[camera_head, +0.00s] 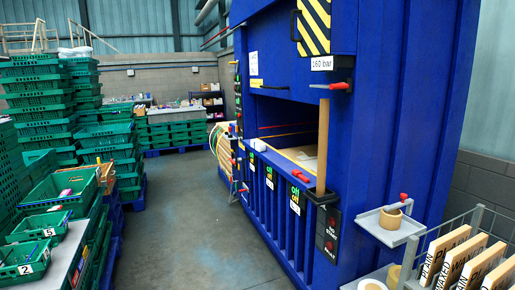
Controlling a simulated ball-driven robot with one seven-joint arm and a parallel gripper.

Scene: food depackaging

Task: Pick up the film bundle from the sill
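The big blue baler press (400,110) stands right of centre with its opening facing left. Its sill (275,158) runs along the bottom of the opening. A small whitish lump (258,145) rests at the far end of the sill; it may be the film bundle, but it is too small to be sure. A brown board or cardboard sheet (300,156) lies inside the opening behind the sill. My gripper is not in view.
Stacked green crates (35,100) line the left, with numbered crates (25,260) in front. A wooden post (322,145) stands at the sill's near end. A shelf with a tape roll (391,218) and a rack of labelled boards (455,255) are right. The floor (190,220) between is clear.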

